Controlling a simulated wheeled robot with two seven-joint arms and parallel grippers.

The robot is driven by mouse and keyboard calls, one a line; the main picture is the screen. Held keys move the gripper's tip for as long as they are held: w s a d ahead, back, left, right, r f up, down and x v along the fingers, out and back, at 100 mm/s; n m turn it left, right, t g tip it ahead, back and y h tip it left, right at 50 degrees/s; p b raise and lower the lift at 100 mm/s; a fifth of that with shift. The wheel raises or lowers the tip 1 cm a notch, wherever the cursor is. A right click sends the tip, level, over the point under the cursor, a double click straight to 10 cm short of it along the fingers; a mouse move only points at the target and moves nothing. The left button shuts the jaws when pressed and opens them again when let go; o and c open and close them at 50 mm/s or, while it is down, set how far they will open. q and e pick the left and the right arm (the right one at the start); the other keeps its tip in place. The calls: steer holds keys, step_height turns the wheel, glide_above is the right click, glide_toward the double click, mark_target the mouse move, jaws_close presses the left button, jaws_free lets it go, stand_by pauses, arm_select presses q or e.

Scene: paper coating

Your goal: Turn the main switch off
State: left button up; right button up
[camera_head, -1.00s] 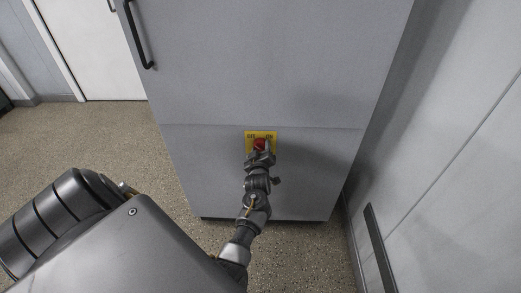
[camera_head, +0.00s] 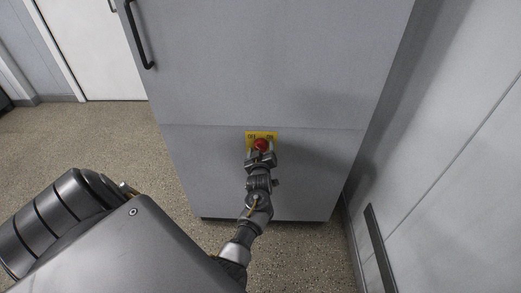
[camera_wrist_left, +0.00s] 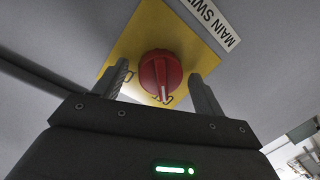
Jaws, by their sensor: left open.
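The main switch is a red rotary knob (camera_head: 261,144) on a yellow plate (camera_head: 250,136) low on the grey cabinet front. The plate carries OFF at the left and ON at the right in the head view. In the left wrist view the red knob (camera_wrist_left: 160,74) shows a pale pointer line at its lower edge, and a "MAIN SWI…" label (camera_wrist_left: 208,20) lies beside the plate. My left gripper (camera_head: 260,154) is open in front of the knob. In the wrist view its fingers (camera_wrist_left: 158,85) stand one on each side of the knob, with gaps; contact is not visible. My right gripper is not in view.
The grey cabinet (camera_head: 270,70) stands ahead, with a black handle (camera_head: 139,36) at its upper left. A wall (camera_head: 450,150) is close on the right. The speckled floor (camera_head: 100,135) is clear at the left.

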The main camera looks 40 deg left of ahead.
arm_select(q)
steer(key=m, duration=0.4)
steer(key=shift+f+m+y, duration=0.1)
steer(key=shift+m+y, duration=0.3)
steer(key=m+b, duration=0.1)
steer(key=m, duration=0.2)
steer(key=shift+f+y, duration=0.1)
steer(key=shift+y, duration=0.3)
steer(key=s+d+m+b, duration=0.2)
steer(key=s+d+m, duration=0.5)
steer(key=s, duration=0.1)
steer(key=s+d+f+m+g+h+p, duration=0.1)
steer(key=s+d+f+h+p, duration=0.3)
steer(key=f, duration=0.5)
steer(key=s+d+f+m+g+h+p, duration=0.2)
steer(key=s+d+f+h+p, duration=0.2)
steer(key=s+f+p, duration=0.2)
step_height(320, 180, down, 4)
steer(key=shift+s+r+p, duration=0.15)
steer(key=shift+s+p, duration=0.2)
steer(key=shift+p, duration=0.85)
